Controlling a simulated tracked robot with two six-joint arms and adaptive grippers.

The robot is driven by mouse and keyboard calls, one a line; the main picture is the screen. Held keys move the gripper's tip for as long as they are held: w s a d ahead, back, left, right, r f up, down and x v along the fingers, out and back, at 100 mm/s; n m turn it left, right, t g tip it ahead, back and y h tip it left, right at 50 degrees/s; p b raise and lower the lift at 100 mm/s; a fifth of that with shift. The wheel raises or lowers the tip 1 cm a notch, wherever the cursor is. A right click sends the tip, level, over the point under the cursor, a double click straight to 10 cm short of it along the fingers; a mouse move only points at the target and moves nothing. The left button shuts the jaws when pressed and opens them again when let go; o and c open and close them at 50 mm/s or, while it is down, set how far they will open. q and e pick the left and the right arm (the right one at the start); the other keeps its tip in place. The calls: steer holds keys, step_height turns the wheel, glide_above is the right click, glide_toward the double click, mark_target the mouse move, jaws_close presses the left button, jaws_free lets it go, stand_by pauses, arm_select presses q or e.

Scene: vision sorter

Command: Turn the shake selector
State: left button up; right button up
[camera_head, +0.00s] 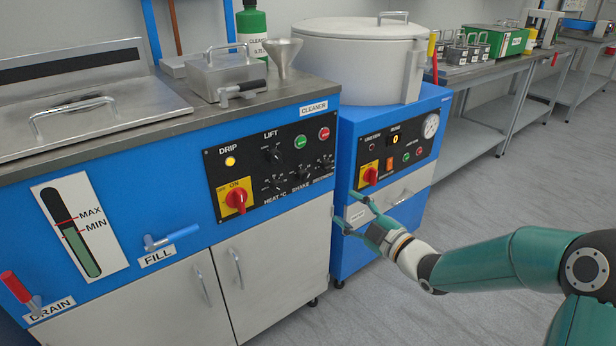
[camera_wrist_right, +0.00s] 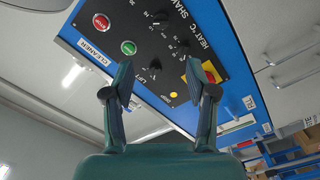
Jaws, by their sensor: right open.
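The shake selector (camera_head: 302,172) is a small black knob on the black control panel of the blue cleaner, above the SHAKE label. It stands between the heat knob (camera_head: 277,182) and another knob to its right. In the right wrist view the panel appears rotated, with the shake selector (camera_wrist_right: 160,18) near the top edge. My right gripper (camera_head: 350,212) is open and empty, with its fingers toward the cleaner, lower right of the panel. In the wrist view the open fingers (camera_wrist_right: 158,72) lie across the panel and touch no knob that I can see. My left gripper is not in view.
The panel also holds a lift knob (camera_head: 273,155), green and red buttons and a red-yellow main switch (camera_head: 237,197). A second blue machine (camera_head: 350,125) with a large lid stands close beside it. Drain and fill handles are at the left. The floor at right is clear.

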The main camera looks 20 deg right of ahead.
mark_target(306, 178)
steer(key=x, duration=0.8)
steer(key=b+x, duration=0.1)
steer(key=x, duration=0.7)
steer(key=shift+f, duration=0.2)
jaws_close()
steer(key=m, duration=0.2)
steer(key=shift+m+p, duration=0.4)
steer(key=shift+m, duration=0.9)
jaws_free()
